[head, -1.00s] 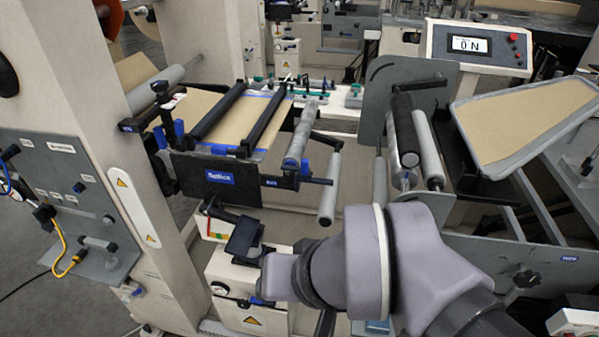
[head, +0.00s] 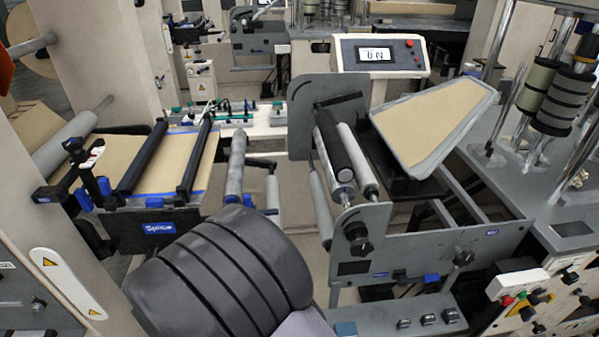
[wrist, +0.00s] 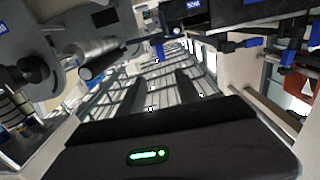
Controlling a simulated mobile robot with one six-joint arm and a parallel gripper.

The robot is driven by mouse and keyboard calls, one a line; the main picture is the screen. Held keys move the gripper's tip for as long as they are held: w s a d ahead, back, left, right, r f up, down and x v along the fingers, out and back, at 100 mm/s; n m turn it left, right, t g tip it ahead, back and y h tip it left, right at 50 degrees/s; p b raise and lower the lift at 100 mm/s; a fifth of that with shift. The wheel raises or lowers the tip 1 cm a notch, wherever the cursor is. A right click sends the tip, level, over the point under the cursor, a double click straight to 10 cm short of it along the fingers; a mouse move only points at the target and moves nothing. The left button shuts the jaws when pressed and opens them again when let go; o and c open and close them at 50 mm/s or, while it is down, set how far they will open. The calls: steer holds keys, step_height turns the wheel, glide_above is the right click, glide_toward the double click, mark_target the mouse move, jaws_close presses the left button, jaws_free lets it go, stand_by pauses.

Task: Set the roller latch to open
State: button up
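In the head view, a grey side plate (head: 330,110) carries a pair of rollers, one dark (head: 340,150) and one grey (head: 358,160). Black knobs (head: 356,232) sit at the near end of this roller frame. I cannot tell which part is the roller latch or how it is set. In the wrist view, my gripper (wrist: 160,92) shows two dark fingers apart with nothing between them. The rollers (wrist: 100,58) and a black knob (wrist: 32,68) show at the wrist view's upper left. My arm hides part of the machine's front in the head view, and my gripper is not visible there.
The splice table (head: 160,165) with brown web stands left of the rollers. A display box (head: 378,55) is behind, and a tilted tray (head: 435,120) is to the right. A control panel with buttons (head: 518,292) is at lower right. Grey frame bars cross the area between.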

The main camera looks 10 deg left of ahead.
mark_target(247, 199)
steer(key=x, duration=1.1)
steer(key=p+x, duration=0.1)
steer(key=x, duration=0.5)
steer(key=shift+w+a, duration=0.1)
steer(key=shift+a, duration=0.2)
jaws_close()
steer(key=shift+f, duration=0.1)
